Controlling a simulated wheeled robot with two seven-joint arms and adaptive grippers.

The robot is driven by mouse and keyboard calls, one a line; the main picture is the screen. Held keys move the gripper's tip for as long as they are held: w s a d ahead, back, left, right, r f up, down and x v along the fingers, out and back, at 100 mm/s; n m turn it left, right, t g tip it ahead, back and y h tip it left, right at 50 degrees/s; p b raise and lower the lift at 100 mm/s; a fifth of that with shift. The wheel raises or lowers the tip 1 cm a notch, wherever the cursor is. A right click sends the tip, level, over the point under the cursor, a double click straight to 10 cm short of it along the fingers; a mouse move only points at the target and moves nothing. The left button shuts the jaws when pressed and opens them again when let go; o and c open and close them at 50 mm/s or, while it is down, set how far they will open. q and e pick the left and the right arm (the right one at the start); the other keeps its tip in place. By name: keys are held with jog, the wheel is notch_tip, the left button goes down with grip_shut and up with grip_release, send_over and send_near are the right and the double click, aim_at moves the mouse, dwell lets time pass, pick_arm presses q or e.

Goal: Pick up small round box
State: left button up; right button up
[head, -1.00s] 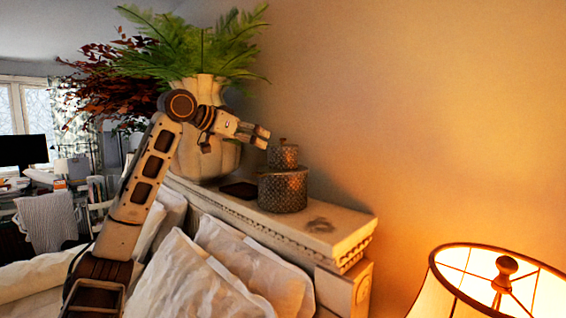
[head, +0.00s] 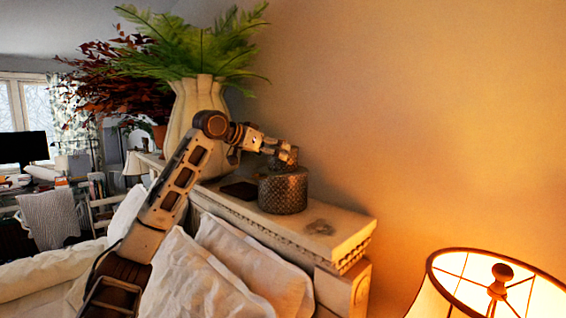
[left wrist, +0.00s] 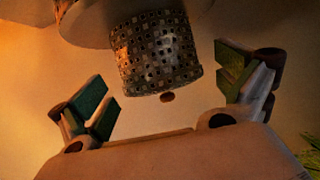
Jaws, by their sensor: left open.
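The small round box (head: 289,158) has a dark lattice pattern and a small knob on its lid. It sits on top of a larger patterned round box (head: 283,191) on the headboard ledge. My left gripper (head: 280,147) is at the small box and partly hides it in the head view. In the left wrist view, the small round box (left wrist: 155,55) appears upside down, with its knob toward the gripper. The open fingers of my left gripper (left wrist: 167,88) are spread to either side of it, with gaps visible. My right gripper is not in view.
A white vase (head: 190,115) with a green fern stands behind my left arm. A dark flat item (head: 239,189) lies beside the larger box on the ledge (head: 325,238). Pillows (head: 250,270) are below, and a lit lamp (head: 500,285) stands at lower right.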

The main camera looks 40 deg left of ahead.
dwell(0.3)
pick_arm(q)
jog(key=shift+p+x, duration=0.75)
jog(key=shift+x, duration=0.65)
jog(key=shift+p+x, duration=0.35)
jog(key=shift+x, duration=0.85)
jog(key=shift+s+f, duration=0.1)
jog(key=shift+f, duration=0.05)
jog(key=c, duration=0.8)
jog(key=shift+r, duration=0.2)
jog(key=shift+d+r+p, duration=0.1)
jog(key=shift+r+p, duration=0.45)
jog(key=shift+r, duration=4.25)
